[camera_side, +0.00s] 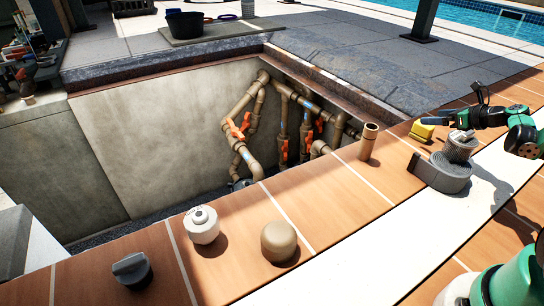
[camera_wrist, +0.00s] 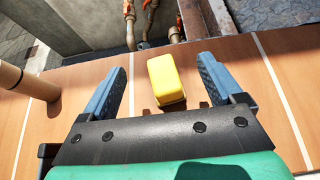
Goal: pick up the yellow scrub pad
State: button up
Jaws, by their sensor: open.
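The yellow scrub pad (camera_side: 421,132) lies on the orange-brown tiled ledge at the right in the side view, close to the pit's edge. In the wrist view the yellow scrub pad (camera_wrist: 167,80) shows between the two blue fingers, with a gap on each side. My gripper (camera_side: 432,121) is just above and to the right of the pad in the side view. My gripper (camera_wrist: 164,64) is open and empty. How far the fingers are above the ledge is hard to tell.
A grey pump-like part (camera_side: 446,170) stands close below my gripper in the side view. A brown pipe stub (camera_side: 368,142) stands upright left of the pad. A tan cap (camera_side: 278,241), white fitting (camera_side: 201,225) and dark knob (camera_side: 131,270) sit farther left. The open pit holds pipes (camera_side: 250,110).

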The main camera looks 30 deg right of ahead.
aim_at(422, 131)
notch_tip(422, 131, down, 3)
jog(key=shift+w+r, duration=0.1)
jog(key=shift+r, duration=0.1)
jog(key=shift+x, duration=0.8)
jog(key=shift+w+f, duration=0.15)
jog(key=shift+w, duration=0.4)
grip_shut()
